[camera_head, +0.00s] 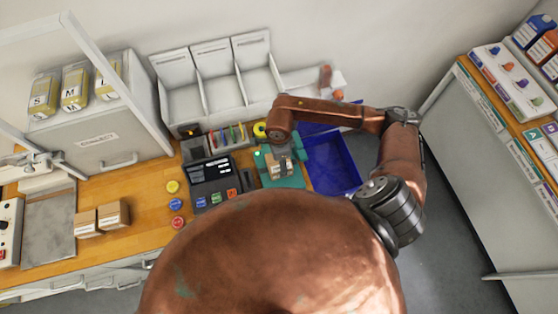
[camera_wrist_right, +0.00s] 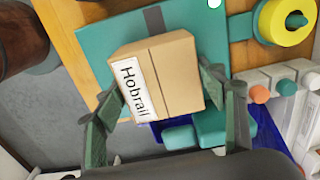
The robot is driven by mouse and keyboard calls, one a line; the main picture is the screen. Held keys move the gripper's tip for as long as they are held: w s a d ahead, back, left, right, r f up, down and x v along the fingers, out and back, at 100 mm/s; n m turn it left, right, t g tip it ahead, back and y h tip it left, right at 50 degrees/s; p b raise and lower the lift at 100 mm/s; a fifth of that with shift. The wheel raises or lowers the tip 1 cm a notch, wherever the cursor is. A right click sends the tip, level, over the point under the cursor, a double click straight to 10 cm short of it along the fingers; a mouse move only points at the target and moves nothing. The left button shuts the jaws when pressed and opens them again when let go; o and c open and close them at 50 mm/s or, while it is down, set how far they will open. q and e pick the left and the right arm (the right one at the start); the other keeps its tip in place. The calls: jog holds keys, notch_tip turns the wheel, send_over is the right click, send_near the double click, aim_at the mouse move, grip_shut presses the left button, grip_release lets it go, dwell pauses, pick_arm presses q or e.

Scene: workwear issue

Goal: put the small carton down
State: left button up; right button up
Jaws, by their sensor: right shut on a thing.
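The small carton (camera_wrist_right: 178,78) is a brown box with a white label reading "Hobrail" in the right wrist view. My right gripper (camera_wrist_right: 160,88) has its green fingers on opposite sides of it and is shut on it. The carton also shows in the head view (camera_head: 279,164), under my right arm. A teal mat (camera_wrist_right: 95,45) with a dark strip lies behind the carton in the wrist view. Whether the carton touches the mat I cannot tell. My left gripper is not in view.
A blue bin (camera_head: 334,165) is right of the mat. A black keyed terminal (camera_head: 211,176) stands left of it. Two brown boxes (camera_head: 86,224) (camera_head: 112,215) sit further left on the wooden bench. A yellow tape roll (camera_wrist_right: 285,20) and a white divided rack (camera_head: 208,99) are behind.

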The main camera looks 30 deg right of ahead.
jog(key=o, duration=1.5)
jog(key=shift+c, duration=0.2)
jog(key=shift+r, duration=0.25)
notch_tip(320, 180, up, 12)
jog(key=b, duration=0.2)
jog(key=shift+f+b, duration=0.15)
jog(key=shift+b, duration=0.25)
